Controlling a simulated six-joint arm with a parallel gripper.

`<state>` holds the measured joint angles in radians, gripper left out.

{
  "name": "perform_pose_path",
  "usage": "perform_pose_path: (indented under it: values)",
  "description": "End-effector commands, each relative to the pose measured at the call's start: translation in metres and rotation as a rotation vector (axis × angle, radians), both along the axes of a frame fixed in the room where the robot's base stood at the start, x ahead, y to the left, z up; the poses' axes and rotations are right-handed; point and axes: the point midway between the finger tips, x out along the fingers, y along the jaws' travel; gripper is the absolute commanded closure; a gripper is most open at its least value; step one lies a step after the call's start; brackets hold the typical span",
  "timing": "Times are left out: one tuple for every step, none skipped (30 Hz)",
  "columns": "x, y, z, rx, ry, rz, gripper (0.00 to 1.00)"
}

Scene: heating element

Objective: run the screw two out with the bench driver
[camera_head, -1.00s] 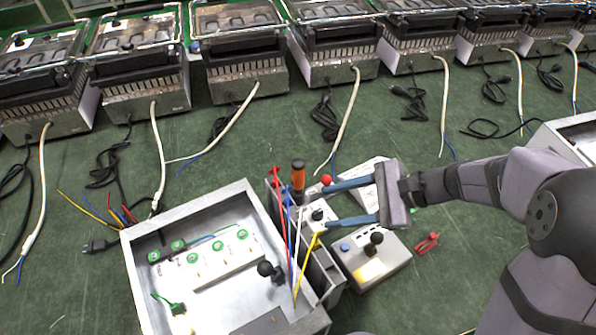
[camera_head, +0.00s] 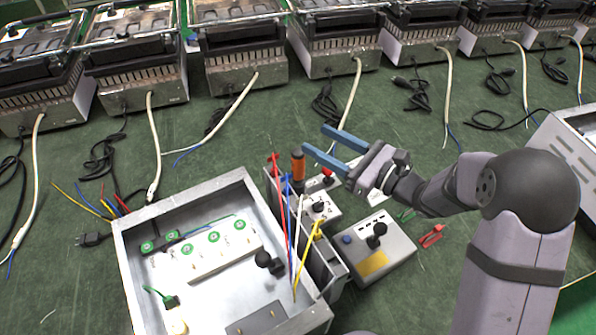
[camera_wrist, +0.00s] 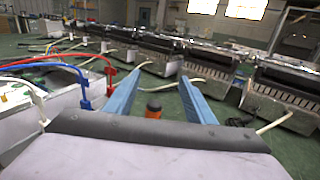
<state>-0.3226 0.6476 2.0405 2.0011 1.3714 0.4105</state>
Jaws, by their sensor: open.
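The driver with an orange handle (camera_head: 298,168) stands upright in a holder beside the open metal housing (camera_head: 128,245). It also shows in the wrist view (camera_wrist: 153,106), low between my fingers and not gripped. My gripper (camera_head: 314,139) is open and empty, with its two blue fingers above and just beyond the driver in the head view. The fingers also show in the wrist view (camera_wrist: 157,77). Inside the housing are several round green terminals (camera_head: 187,250) in a row; I cannot tell which screw is number two.
Red, blue, white and yellow leads (camera_head: 281,215) hang between the housing and the driver's holder. A grey control box (camera_head: 372,258) with a black knob stands to the right. Several heaters with loose cords line the back; green bench between is partly clear.

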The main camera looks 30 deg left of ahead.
Motion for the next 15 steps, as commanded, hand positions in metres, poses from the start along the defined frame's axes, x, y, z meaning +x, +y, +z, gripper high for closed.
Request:
perform_pose_path:
  values:
    - [0.0,0.0,-0.001,-0.001,-0.001,0.0,0.51]
    - [0.0,0.0,-0.001,-0.001,-0.001,0.0,0.51]
    - [0.0,0.0,-0.003,-0.002,-0.001,0.0,0.51]
    - [0.0,0.0,-0.004,-0.002,0.0,0.0,0.51]
    - [0.0,0.0,-0.007,-0.003,0.001,0.0,0.51]
    - [0.0,0.0,-0.011,-0.003,0.001,0.0,0.51]
    - [0.0,0.0,-0.014,-0.003,0.002,0.0,0.51]
    - [0.0,0.0,-0.019,-0.002,0.004,0.001,0.51]
    - [0.0,0.0,-0.025,-0.003,0.003,0.001,0.51]
    - [-0.001,0.0,-0.03,-0.002,0.004,0.001,0.51]
    - [0.0,0.0,-0.035,-0.002,0.004,0.001,0.51]
    - [0.0,0.0,-0.042,-0.004,0.004,0.001,0.51]
    - [0.0,0.0,-0.047,-0.004,0.004,0.001,0.51]
    - [0.0,0.0,-0.053,-0.002,0.004,0.0,0.51]
    - [0.0,0.0,-0.059,-0.003,0.003,0.0,0.51]
